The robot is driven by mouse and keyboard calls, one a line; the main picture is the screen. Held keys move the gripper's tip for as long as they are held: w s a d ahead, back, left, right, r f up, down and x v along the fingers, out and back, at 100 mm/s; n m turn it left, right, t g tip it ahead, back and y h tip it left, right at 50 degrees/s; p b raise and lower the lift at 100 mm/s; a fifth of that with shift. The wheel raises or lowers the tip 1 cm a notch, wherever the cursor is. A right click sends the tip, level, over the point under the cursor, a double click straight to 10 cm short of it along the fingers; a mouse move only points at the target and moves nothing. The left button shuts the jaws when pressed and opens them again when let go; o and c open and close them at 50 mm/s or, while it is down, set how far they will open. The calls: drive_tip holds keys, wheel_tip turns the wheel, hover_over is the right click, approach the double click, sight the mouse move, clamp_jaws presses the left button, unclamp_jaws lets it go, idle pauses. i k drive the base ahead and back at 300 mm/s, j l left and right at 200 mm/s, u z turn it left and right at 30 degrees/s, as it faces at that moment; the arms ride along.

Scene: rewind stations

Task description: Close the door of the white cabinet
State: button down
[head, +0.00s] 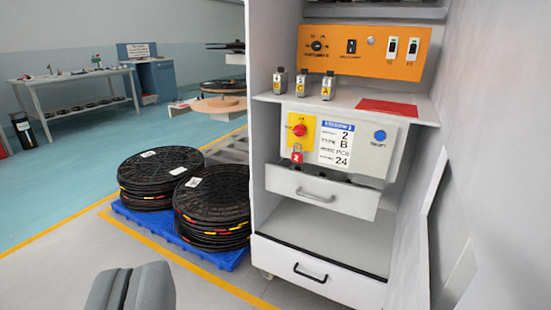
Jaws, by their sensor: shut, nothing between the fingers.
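The white cabinet (272,120) stands right of centre with its front open, showing its shelves, control panels and drawers. A large pale panel (495,130) fills the right side of the view, close to the camera. It looks like the cabinet's door standing open, but its outer edge and handle are out of view. My gripper (130,288) is at the lower left, fingers together and empty. It is apart from the cabinet and from the pale panel.
Black reels (212,198) are stacked on a blue pallet (228,260) left of the cabinet. A workbench (75,85) and a blue-grey cabinet (156,80) stand at the back left. The upper drawer (320,192) sticks out a little. Floor at the left is clear.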

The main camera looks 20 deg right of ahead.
sight(494, 135)
drive_tip(key=k+l, duration=0.55)
drive_tip(key=l, duration=0.15)
drive_tip(key=k+l, duration=0.5)
drive_tip(key=l, duration=0.2)
drive_tip(key=k+l, duration=0.55)
drive_tip(key=i+j+u, duration=0.15)
drive_tip(key=u, duration=0.15)
